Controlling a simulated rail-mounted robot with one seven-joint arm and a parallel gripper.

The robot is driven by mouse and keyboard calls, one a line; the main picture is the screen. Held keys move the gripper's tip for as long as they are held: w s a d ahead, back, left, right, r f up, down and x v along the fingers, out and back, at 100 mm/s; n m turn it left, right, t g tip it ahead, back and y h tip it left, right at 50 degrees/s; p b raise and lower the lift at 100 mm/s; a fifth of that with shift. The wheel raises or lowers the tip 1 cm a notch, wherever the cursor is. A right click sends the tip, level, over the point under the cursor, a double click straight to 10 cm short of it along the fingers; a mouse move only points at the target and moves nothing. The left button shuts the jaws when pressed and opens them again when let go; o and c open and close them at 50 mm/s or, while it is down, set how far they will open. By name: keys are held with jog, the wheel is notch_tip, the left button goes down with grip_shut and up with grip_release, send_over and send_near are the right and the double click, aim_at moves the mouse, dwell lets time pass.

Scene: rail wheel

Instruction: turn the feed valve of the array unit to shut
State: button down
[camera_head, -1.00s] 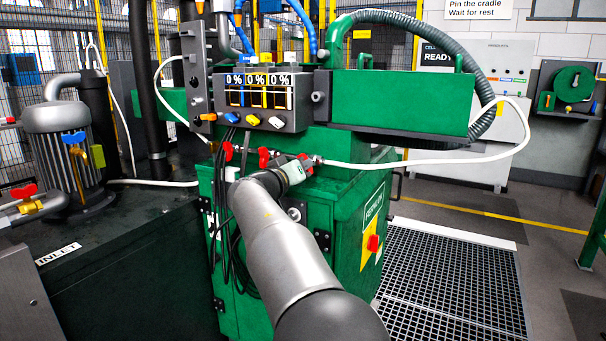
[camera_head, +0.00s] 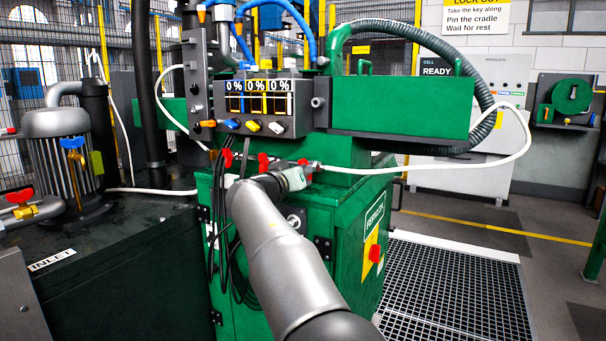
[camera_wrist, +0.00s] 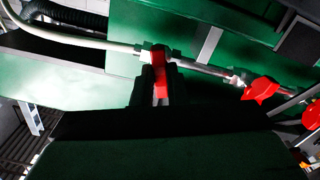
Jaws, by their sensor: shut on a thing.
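My gripper (camera_head: 298,178) is at a pipe on the front of the green machine (camera_head: 345,215), beside the end of a white hose. In the wrist view my gripper (camera_wrist: 158,90) has its dark fingers closed around a red valve handle (camera_wrist: 160,72). That handle appears to stand across the silver pipe. Nothing legible labels the held valve.
A panel (camera_head: 258,104) above the pipe shows three readings of 0 %. The white hose (camera_head: 430,165) loops out to the right. At left stands a grey motor-like unit (camera_head: 60,160) with red and blue handles and an INLET label (camera_head: 52,260). Floor grating (camera_head: 450,280) lies at right.

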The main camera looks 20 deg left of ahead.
jog(key=shift+f+m+b, duration=0.2)
jog(key=shift+m+b, duration=1.2)
jog(key=shift+b, duration=0.65)
jog(key=shift+m+b, duration=0.6)
jog(key=shift+b, duration=0.1)
jog(key=c, duration=1.3)
grip_release()
jog(key=shift+r, duration=0.2)
jog(key=shift+b+v, duration=0.7)
jog(key=shift+v, duration=2.8)
